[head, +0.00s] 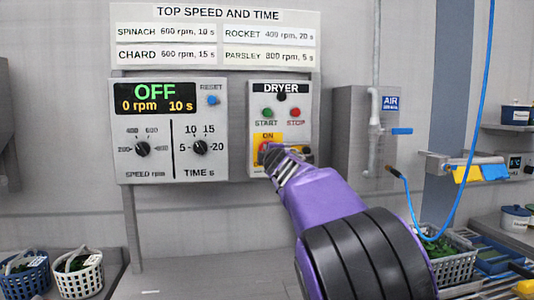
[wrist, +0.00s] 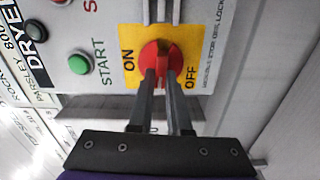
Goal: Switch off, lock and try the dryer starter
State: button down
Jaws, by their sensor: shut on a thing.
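The dryer starter (head: 280,98) is a white wall panel with a green START button (head: 267,113), which also shows in the wrist view (wrist: 79,64), and a red STOP button (head: 295,113). Below them a red rotary switch (wrist: 161,50) sits on a yellow plate (wrist: 205,22) marked ON and OFF. My gripper (wrist: 161,75) is shut on the red switch handle, one finger on each side. The handle lies across the direction from ON to OFF, its tip partly hidden by the fingers. Grey metal bars (wrist: 162,10) show beside the switch. I see no padlock clearly.
A control box (head: 170,130) left of the starter displays OFF, 0 rpm and 10 s. A pipe with a blue-handled valve (head: 401,131) and a hanging blue hose (head: 480,110) are at right. Baskets of greens (head: 78,275) stand low at left, another (head: 455,265) at right.

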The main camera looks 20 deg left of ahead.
jog(key=shift+n, duration=0.6)
jog(key=c, duration=0.9)
grip_release()
jog(key=shift+o, duration=0.2)
jog(key=v, duration=1.7)
jog(key=shift+s, duration=0.2)
